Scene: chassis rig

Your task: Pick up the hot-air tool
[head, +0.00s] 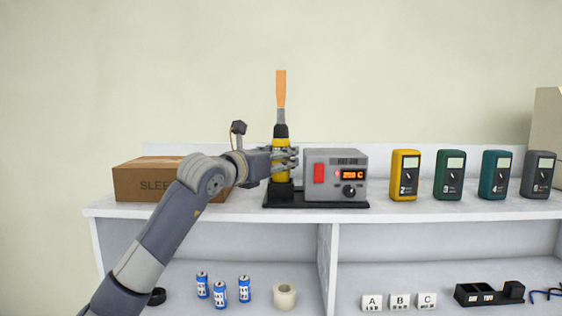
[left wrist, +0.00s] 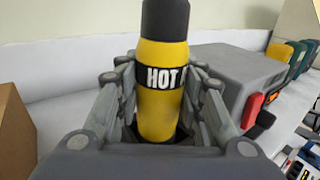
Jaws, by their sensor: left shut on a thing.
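The hot-air tool (head: 281,145) stands upright on the shelf top, with a yellow and black body and a glowing orange nozzle at its top. Its lower end is at a black holder (head: 284,195) beside the grey control unit (head: 335,160); I cannot tell whether it is seated or just clear. My left gripper (head: 284,158) is shut around the yellow body. In the left wrist view the tool (left wrist: 164,95) shows a "HOT" label between the fingers (left wrist: 160,110). My right gripper is in neither view.
A cardboard box (head: 150,182) stands left of the tool, behind my left arm. Several meters, such as a yellow one (head: 404,175), stand to the right. The lower shelf holds blue cells (head: 220,291), a tape roll (head: 284,296) and lettered blocks (head: 399,301). Space above the top is clear.

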